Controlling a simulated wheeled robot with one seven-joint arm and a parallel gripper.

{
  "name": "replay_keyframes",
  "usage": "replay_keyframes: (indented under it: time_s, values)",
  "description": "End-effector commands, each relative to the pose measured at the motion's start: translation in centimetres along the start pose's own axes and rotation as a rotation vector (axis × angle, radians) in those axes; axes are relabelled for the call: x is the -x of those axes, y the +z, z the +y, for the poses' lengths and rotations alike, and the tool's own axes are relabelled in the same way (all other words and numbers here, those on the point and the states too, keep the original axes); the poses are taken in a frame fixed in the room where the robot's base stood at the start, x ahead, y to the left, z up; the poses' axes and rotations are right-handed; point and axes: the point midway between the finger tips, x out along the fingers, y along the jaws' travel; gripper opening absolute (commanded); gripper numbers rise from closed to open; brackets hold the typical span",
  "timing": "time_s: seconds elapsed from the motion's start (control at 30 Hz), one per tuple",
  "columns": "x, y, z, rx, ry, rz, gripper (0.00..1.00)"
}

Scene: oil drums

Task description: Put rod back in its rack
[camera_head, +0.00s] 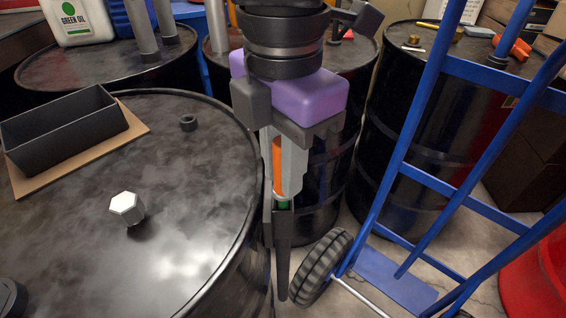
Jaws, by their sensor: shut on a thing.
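My gripper (281,205), with its purple body, points down past the right edge of the near black drum. It is shut on a narrow thing, seemingly the rod. An orange strip of it (278,165) with a green part below shows between the grey fingers. The fingers hide much of it, and I cannot tell where its lower end is. I cannot make out the rack for certain. Upright grey cylinders (141,30) stand on the drum at the back left.
On the near drum (190,250) are a black open box (65,132) on a brown board (135,125), a white hexagonal cap (127,208) and a small dark ring (189,122). A blue hand truck (400,170) stands at right. Another drum (420,130) holds small tools.

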Motion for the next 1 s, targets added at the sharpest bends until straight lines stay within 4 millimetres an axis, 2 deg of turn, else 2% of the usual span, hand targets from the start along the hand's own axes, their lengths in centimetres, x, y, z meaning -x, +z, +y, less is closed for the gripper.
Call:
replay_keyframes:
  time_s: [1.0]
  values:
    - [-1.2, 0.0, 0.0, 0.0, 0.0, 0.0, 0.0]
